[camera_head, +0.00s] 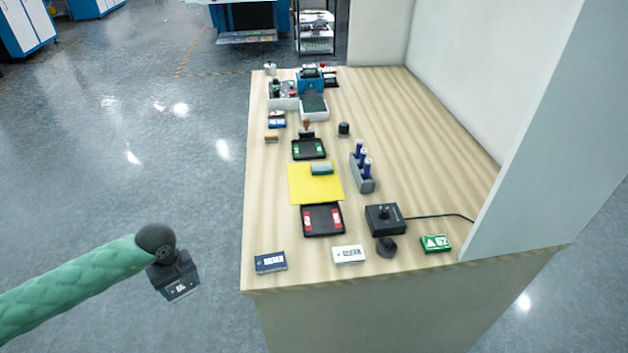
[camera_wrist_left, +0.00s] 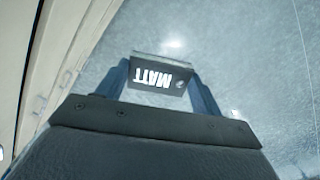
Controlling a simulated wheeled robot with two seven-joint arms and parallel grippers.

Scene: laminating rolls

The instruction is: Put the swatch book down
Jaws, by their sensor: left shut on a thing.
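My left gripper (camera_head: 178,284) hangs over the floor, left of the table's near left corner and apart from it. It is shut on a small dark swatch book with a white "MATT" label (camera_wrist_left: 158,77). In the left wrist view the book sits between the two fingers. In the head view only a small part of it (camera_head: 183,293) shows below the gripper. On the table's near edge lie a dark blue labelled book (camera_head: 271,262), a white "CLEAR" one (camera_head: 348,254) and a green "62" one (camera_head: 435,243). My right gripper is out of view.
A pale wall closes the right side.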

